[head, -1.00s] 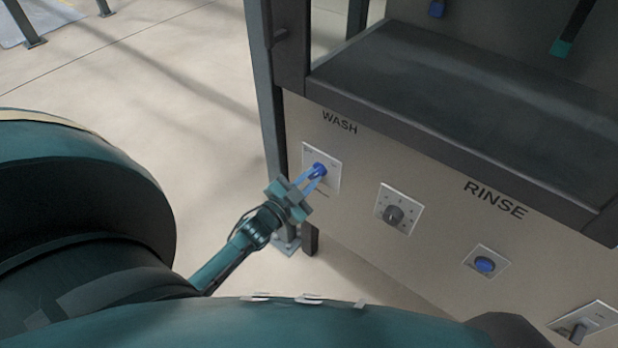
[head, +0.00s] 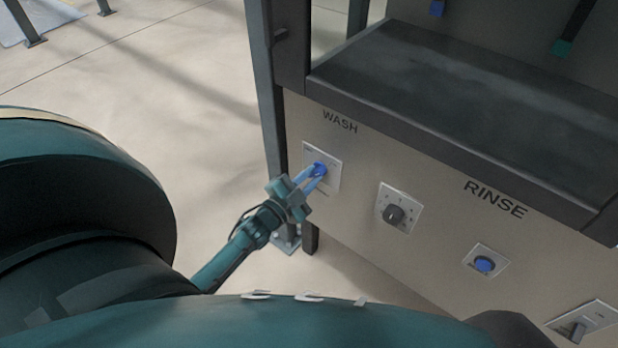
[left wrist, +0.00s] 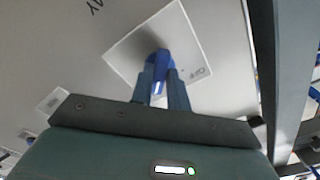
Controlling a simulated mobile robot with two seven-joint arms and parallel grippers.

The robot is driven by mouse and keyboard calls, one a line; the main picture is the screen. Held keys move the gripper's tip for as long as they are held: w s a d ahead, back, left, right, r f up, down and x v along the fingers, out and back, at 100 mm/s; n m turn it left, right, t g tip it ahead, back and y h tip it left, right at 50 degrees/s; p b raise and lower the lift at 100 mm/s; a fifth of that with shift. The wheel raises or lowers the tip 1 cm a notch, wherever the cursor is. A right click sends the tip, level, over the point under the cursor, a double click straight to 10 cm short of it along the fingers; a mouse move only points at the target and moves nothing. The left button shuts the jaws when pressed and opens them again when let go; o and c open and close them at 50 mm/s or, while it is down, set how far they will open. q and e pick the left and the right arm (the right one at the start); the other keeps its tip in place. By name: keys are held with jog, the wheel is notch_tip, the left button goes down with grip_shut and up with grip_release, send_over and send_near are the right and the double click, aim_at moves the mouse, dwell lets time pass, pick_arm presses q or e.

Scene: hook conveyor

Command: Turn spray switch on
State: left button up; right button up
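A blue rotary knob (head: 319,168) sits on a white square plate (head: 333,178) under the word WASH on the machine's beige panel. In the left wrist view the knob (left wrist: 161,62) is on its tilted plate (left wrist: 125,50), with small lettering on the plate and the letters "AY" on the panel beside it. My left gripper (head: 312,177) reaches the knob, one finger on each side. In the left wrist view its fingers (left wrist: 162,88) are close together and appear to touch the knob's sides. The fingers hide part of the knob. My right gripper does not show.
A dark post (head: 268,130) stands just left of the plate.

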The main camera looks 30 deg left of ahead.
pick_arm(q)
jog(key=o, duration=0.4)
jog(key=shift+s, duration=0.1)
